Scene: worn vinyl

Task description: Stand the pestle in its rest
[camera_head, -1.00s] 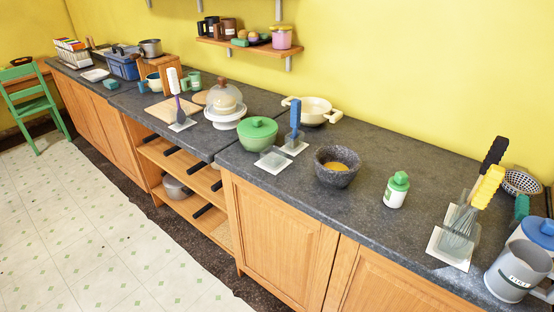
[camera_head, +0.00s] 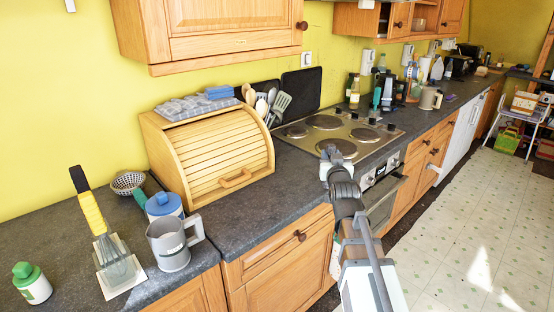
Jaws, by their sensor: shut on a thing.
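My gripper (camera_head: 330,160) is in the head view, in front of the hob's near edge and above the counter front. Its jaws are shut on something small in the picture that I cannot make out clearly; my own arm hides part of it. No pestle can be clearly told apart in this view. The mortar and the rests on the far left stretch of counter are out of view.
A grey jug (camera_head: 170,247), a blue-lidded pot (camera_head: 163,205) and a green-capped bottle (camera_head: 32,286) stand at the left. A wooden bread bin (camera_head: 208,155) and utensils (camera_head: 268,104) are behind. The hob (camera_head: 300,131) is right of them. Bare counter (camera_head: 270,200) lies before the bread bin.

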